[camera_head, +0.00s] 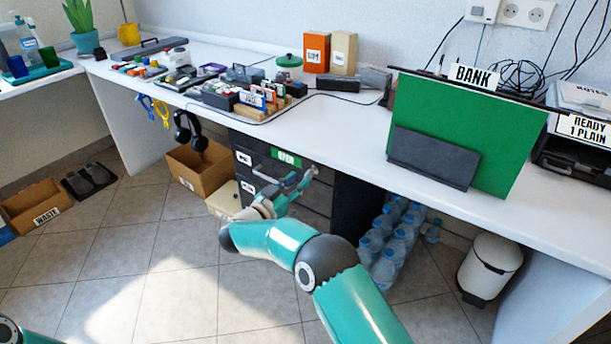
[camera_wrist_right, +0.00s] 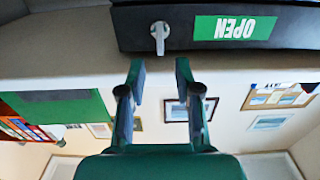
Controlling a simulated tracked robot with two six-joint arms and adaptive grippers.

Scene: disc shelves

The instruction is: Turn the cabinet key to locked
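The dark drawer cabinet (camera_head: 317,197) stands under the desk, with a green OPEN label (camera_head: 286,158) on its top front. In the right wrist view, which is upside down, the grey key (camera_wrist_right: 160,36) sticks out beside the OPEN label (camera_wrist_right: 235,28), its grip lying vertical in the picture. My right gripper (camera_wrist_right: 159,68) is open and empty, its fingertips apart, just short of the key and lined up with it. In the head view my right gripper (camera_head: 302,180) is at the cabinet's upper front and partly hides it. My left gripper is out of view.
The white desk (camera_head: 345,120) overhangs the cabinet. An open cardboard box (camera_head: 205,180) with headphones above it stands left of the cabinet. Water bottles (camera_head: 392,240) and a white bin (camera_head: 490,263) stand to the right. The tiled floor in front is clear.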

